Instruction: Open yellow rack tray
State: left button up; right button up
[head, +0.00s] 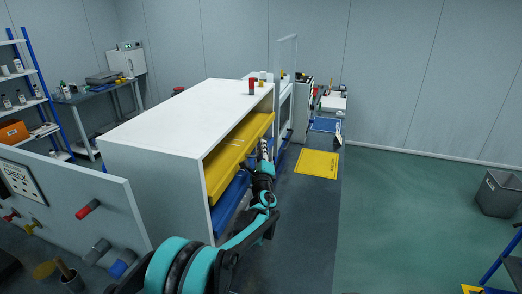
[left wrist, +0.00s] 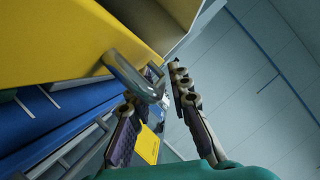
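The yellow rack tray (head: 238,152) is the upper tray in the open side of the white rack (head: 185,110). It stands out somewhat beyond the rack's top edge. In the left wrist view the yellow tray (left wrist: 60,40) fills the upper left, with a curved metal handle (left wrist: 128,74) on its front. My left gripper (head: 264,148) is beside the tray's front. In the left wrist view its fingers (left wrist: 167,72) are spread apart. The handle overlaps the left finger; whether that finger is inside the loop I cannot tell. My right gripper is not in view.
A blue tray (head: 229,205) sits below the yellow one. A grey panel with knobs (head: 75,205) is at the left. Open floor (head: 400,220) lies to the right, with a yellow floor mat (head: 316,163) ahead.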

pick_arm(q)
grip_shut()
jog(key=s+d, duration=0.4)
jog(key=d, duration=0.9)
jog(key=s+d, duration=0.5)
jog(key=d, duration=0.9)
jog(key=shift+d+p, duration=0.25)
jog(key=shift+p, duration=0.05)
grip_release()
